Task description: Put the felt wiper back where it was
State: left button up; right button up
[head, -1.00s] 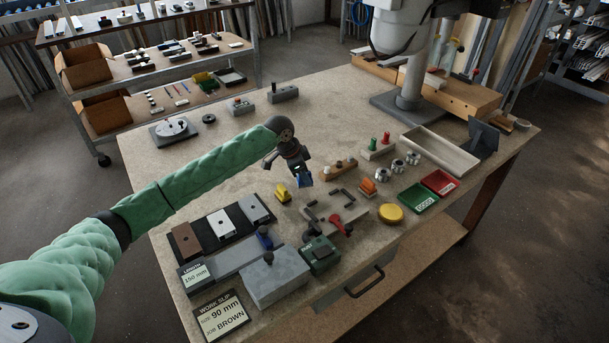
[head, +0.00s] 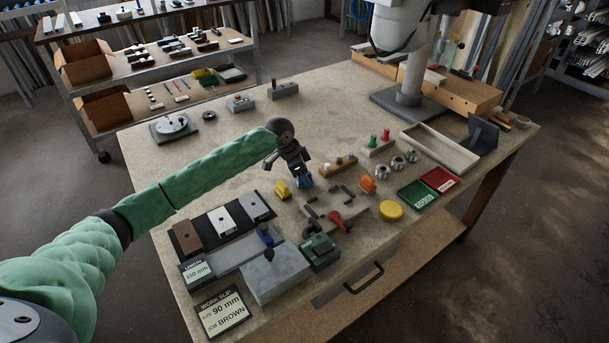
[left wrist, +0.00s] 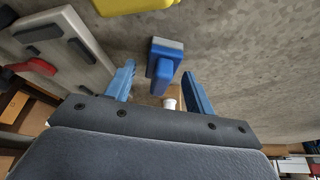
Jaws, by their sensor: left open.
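A blue block with a grey pad along one face, which looks like the felt wiper (left wrist: 164,62), is on the tabletop in the left wrist view. Its narrow blue handle points toward my gripper. My left gripper (left wrist: 157,74) is open, with one blue finger on each side of the handle and visible gaps to it. In the head view my left gripper (head: 304,182) is low over the bench, between a yellow block (head: 283,189) and the wooden peg holder (head: 338,167). There its blue fingers and the wiper cannot be told apart. My right gripper is not in view.
A grey fixture plate with a red lever (head: 336,219) lies just in front of the gripper. An orange block (head: 367,184), a yellow round tub (head: 391,210) and green (head: 417,196) and red (head: 440,181) trays stand to the right.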

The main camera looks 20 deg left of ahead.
pick_arm(q)
jog(key=shift+a+r, duration=0.1)
jog(key=shift+r, duration=0.1)
jog(key=b+v, duration=0.3)
jog(key=v, duration=0.8)
jog(key=shift+r, duration=0.35)
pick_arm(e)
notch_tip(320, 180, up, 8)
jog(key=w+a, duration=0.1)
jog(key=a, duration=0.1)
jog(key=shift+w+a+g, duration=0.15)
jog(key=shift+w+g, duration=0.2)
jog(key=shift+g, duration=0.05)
